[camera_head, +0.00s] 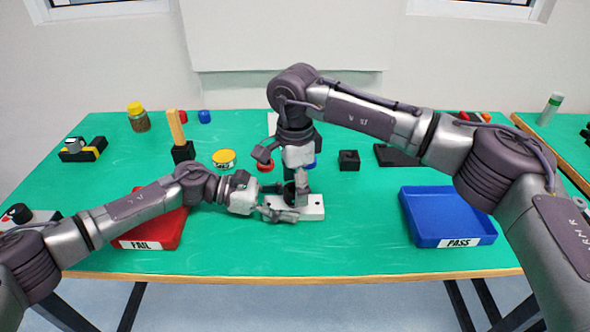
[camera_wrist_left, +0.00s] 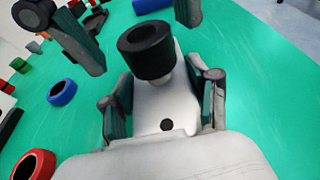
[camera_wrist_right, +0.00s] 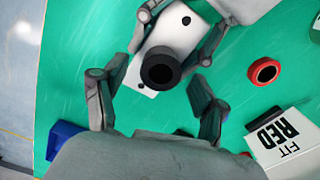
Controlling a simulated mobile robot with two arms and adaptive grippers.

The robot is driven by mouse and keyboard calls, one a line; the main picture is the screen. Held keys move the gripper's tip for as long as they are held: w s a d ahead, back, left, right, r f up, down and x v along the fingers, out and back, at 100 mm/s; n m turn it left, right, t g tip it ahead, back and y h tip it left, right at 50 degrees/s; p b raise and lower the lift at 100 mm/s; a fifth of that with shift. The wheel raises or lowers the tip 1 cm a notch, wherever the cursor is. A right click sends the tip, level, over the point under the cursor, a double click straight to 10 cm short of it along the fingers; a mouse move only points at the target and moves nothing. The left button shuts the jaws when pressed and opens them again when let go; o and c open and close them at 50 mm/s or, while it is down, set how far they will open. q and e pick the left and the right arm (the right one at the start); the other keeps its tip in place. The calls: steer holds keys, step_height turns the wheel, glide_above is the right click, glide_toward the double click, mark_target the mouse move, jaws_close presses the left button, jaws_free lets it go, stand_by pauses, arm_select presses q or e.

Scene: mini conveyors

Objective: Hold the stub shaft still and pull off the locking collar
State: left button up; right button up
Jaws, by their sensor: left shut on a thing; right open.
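The stub shaft's white base block (camera_head: 313,206) sits on the green table, with two dark holes in its top. The black locking collar (camera_wrist_left: 147,48) sits on the upright pale shaft (camera_wrist_left: 157,80); the collar (camera_wrist_right: 160,68) also shows from above in the right wrist view. My left gripper (camera_head: 272,204) is shut on the white block, a finger along each side. My right gripper (camera_wrist_right: 152,86) points down over the collar, open, its fingers either side and apart from it. In the head view the right hand largely hides the collar.
A red FAIL tray (camera_head: 150,229) stands left and a blue PASS tray (camera_head: 447,216) right. A red ring (camera_wrist_right: 265,72) and a FIT RED card (camera_wrist_right: 283,138) lie behind the block. Black blocks, a yellow tin (camera_head: 224,155) and a yellow-capped jar (camera_head: 138,120) stand farther back.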

steer(key=shift+f, duration=0.25)
steer(key=c, duration=1.2)
steer(key=shift+r, duration=0.1)
steer(key=shift+r, duration=0.2)
steer(key=shift+r, duration=2.85)
